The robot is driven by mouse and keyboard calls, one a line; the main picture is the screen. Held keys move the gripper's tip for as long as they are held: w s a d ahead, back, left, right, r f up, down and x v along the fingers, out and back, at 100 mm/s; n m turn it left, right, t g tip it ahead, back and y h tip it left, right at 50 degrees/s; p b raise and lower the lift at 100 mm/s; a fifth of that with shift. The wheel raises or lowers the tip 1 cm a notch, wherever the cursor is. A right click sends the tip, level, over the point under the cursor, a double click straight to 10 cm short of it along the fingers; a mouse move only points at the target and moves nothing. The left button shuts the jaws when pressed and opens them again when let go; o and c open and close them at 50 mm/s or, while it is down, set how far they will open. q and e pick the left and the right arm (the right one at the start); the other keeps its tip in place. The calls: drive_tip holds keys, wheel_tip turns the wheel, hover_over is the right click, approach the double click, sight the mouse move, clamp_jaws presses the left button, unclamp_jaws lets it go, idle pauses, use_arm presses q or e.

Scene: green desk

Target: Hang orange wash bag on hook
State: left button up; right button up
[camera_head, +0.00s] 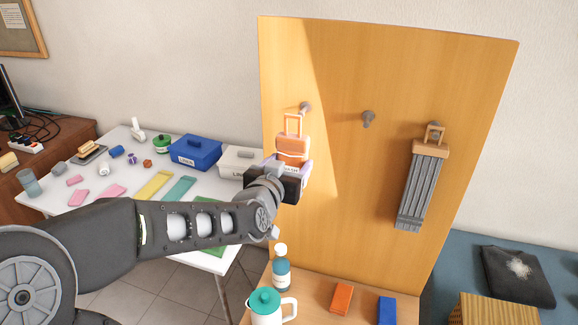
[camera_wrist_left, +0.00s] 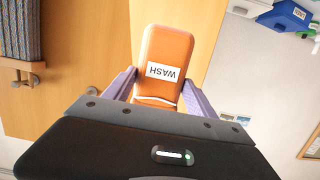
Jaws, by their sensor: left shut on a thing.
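The orange wash bag (camera_head: 292,148) is held by my left gripper (camera_head: 288,168) in front of the wooden board (camera_head: 345,80). Its handle loop stands up just at the left hook (camera_head: 305,107); I cannot tell whether the loop is around the hook or only in front of it. In the left wrist view the bag (camera_wrist_left: 165,55) with its "WASH" label sits between the purple fingers of the left gripper (camera_wrist_left: 158,92). The middle hook (camera_head: 368,118) is bare. My right gripper is not in view.
A grey striped bag (camera_head: 421,188) hangs on the right hook. Below the board stand a teal bottle (camera_head: 281,270), a white jug (camera_head: 267,308), and orange (camera_head: 341,298) and blue (camera_head: 387,311) blocks. A white table (camera_head: 215,262) with several items is at left.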

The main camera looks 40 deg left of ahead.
use_arm(q)
drive_tip(key=shift+r+b+x, duration=0.15)
drive_tip(key=shift+b+x, duration=0.25)
drive_tip(key=shift+x, duration=0.85)
drive_tip(key=shift+r+b+x, duration=0.1)
drive_tip(key=shift+b+x, duration=0.25)
drive_tip(key=shift+x, duration=0.9)
drive_tip(key=shift+b+x, duration=0.8)
drive_tip(key=shift+x, duration=1.1)
drive_tip(key=shift+f+b, duration=0.3)
drive_tip(key=o, duration=1.1)
drive_tip(key=shift+o, duration=0.2)
drive_tip(key=shift+s, duration=0.1)
